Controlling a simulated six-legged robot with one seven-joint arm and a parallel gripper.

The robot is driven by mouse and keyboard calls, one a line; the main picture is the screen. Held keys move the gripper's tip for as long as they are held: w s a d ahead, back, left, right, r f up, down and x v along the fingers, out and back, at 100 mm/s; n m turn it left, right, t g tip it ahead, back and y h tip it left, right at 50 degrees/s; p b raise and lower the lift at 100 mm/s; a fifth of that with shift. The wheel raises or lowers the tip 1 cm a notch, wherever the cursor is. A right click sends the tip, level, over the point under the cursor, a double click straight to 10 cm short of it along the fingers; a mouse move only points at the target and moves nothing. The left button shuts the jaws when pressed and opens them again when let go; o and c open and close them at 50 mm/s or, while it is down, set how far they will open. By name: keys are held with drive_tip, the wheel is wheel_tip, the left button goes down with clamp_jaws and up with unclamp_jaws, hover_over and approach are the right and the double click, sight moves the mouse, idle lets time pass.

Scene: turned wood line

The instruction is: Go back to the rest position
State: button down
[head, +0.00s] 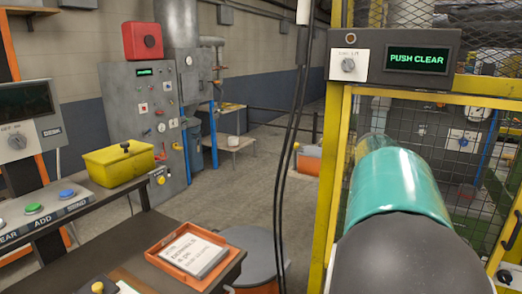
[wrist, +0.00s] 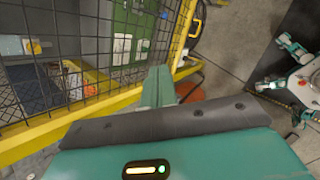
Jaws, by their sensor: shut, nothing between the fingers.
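My gripper (wrist: 160,72) shows in the wrist view as two grey-green fingers closed together, with nothing between them. It is in front of the yellow-framed mesh guard (wrist: 120,98), and I cannot tell how far the fingertips are from it. In the head view my teal and black arm fills the lower right, in front of the yellow guard frame (head: 332,190). The gripper itself is hidden there.
A panel reading PUSH CLEAR (head: 417,59) tops the guard. Black cables (head: 292,130) hang left of it. A bench at left bears an orange tray (head: 158,250) and a yellow box (head: 118,163). A round stool (head: 250,243) stands beside it. Floor (head: 250,190) beyond is open.

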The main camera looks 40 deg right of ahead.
drive_tip(key=w+a+f+m+t+y, duration=0.15)
drive_tip(key=w+a, duration=0.25)
drive_tip(key=a, duration=1)
drive_tip(key=w+a+m+t+y, duration=0.25)
drive_tip(key=w+a, duration=0.25)
drive_tip(key=a, duration=1)
drive_tip(key=s+a+f+m+y, duration=0.1)
drive_tip(key=s+a+f, duration=0.1)
drive_tip(key=a, duration=0.5)
drive_tip(key=s+a+f+m+y, duration=0.1)
drive_tip(key=s+a+f+m, duration=0.1)
drive_tip(key=a, duration=0.6)
drive_tip(key=s+a+f+m+y, duration=0.1)
drive_tip(key=s+a+f+m, duration=0.1)
drive_tip(key=s+a, duration=0.2)
drive_tip(key=a, duration=0.3)
drive_tip(key=shift+a+f+t+y, duration=0.15)
drive_tip(key=shift+f+t+y, duration=0.15)
drive_tip(key=shift+f, duration=0.1)
drive_tip(key=shift+s+d+m, duration=0.1)
drive_tip(key=shift+d+m, duration=0.15)
drive_tip(key=shift+m, duration=0.05)
